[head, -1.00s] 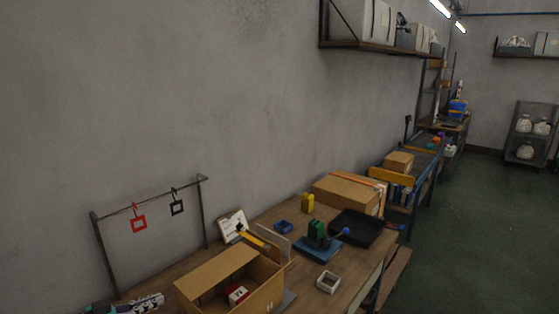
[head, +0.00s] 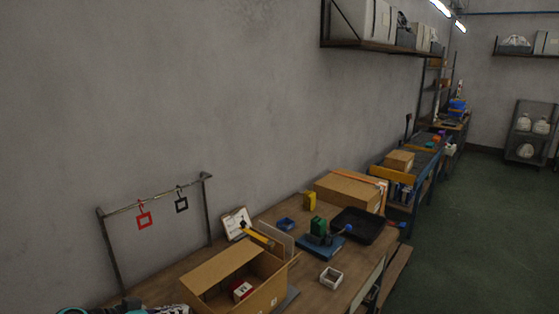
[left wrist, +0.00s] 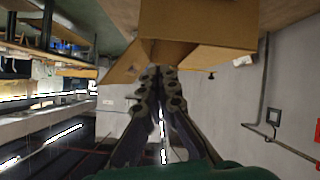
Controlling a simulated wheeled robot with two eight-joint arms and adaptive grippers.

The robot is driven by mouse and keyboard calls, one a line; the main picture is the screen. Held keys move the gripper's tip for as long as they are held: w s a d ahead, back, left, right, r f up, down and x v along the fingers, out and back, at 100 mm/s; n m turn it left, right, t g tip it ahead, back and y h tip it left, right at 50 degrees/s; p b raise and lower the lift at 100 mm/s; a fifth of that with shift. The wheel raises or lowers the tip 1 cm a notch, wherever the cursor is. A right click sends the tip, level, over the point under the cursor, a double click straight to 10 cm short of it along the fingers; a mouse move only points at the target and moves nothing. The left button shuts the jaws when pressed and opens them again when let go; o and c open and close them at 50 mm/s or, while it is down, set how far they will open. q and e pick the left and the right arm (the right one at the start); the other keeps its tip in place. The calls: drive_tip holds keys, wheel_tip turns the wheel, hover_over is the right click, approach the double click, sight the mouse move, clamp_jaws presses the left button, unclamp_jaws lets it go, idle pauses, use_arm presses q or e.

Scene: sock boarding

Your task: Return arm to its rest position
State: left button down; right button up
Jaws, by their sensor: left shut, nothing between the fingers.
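My left gripper (head: 172,310) shows only in part at the bottom left edge of the head view, low in front of the rail and left of the open cardboard box (head: 268,293). In the left wrist view its two fingers (left wrist: 158,76) are together and empty. The cardboard box (left wrist: 195,22) lies beyond the fingertips there; I cannot tell how far. My right gripper is in neither view.
A metal rail (head: 150,203) with a red tag (head: 144,221) and a black tag (head: 181,204) stands at the wall. The wooden table (head: 312,268) also bears a small white tray (head: 331,278), a blue fixture (head: 320,246) and a black tray (head: 358,225).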

use_arm(q)
drive_tip(key=s+d+f+n+g+y, duration=0.1)
drive_tip(key=s+d+y, duration=0.3)
drive_tip(key=s, duration=0.5)
drive_tip(key=s+d+f+n+y, duration=0.2)
drive_tip(key=s+d+n+y, duration=0.2)
drive_tip(key=s, duration=0.5)
drive_tip(key=shift+d+f+g, duration=0.15)
drive_tip(key=shift+f+g, duration=0.2)
drive_tip(key=shift+g, duration=0.05)
